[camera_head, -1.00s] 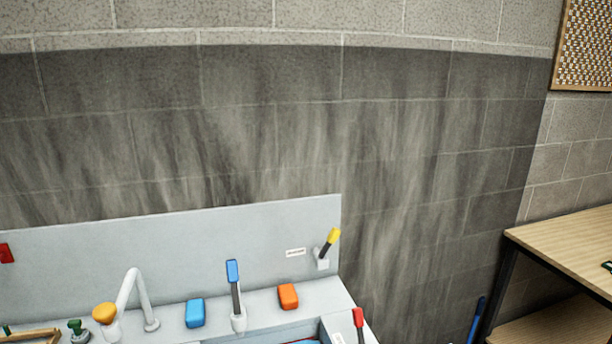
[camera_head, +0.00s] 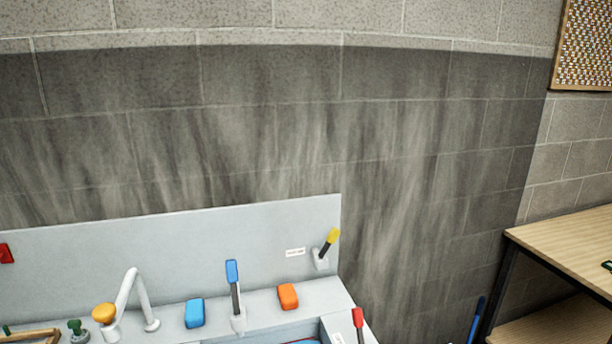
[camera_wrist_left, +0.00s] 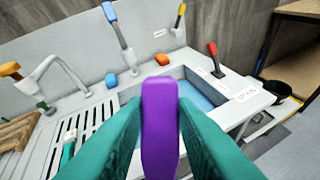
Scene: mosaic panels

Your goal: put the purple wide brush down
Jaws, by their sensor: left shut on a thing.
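The purple wide brush (camera_wrist_left: 160,125) shows in the left wrist view as a long purple piece, upright in the picture. My left gripper (camera_wrist_left: 160,108) is shut on it, with one teal finger on each side. The brush is held over the front of the sink unit, and its lower end is hidden or out of frame. Neither gripper shows in the head view, and my right gripper is in no view.
A slatted drainboard (camera_wrist_left: 82,125) lies left of the basin (camera_wrist_left: 196,95). A wooden table (camera_head: 570,245) stands at right.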

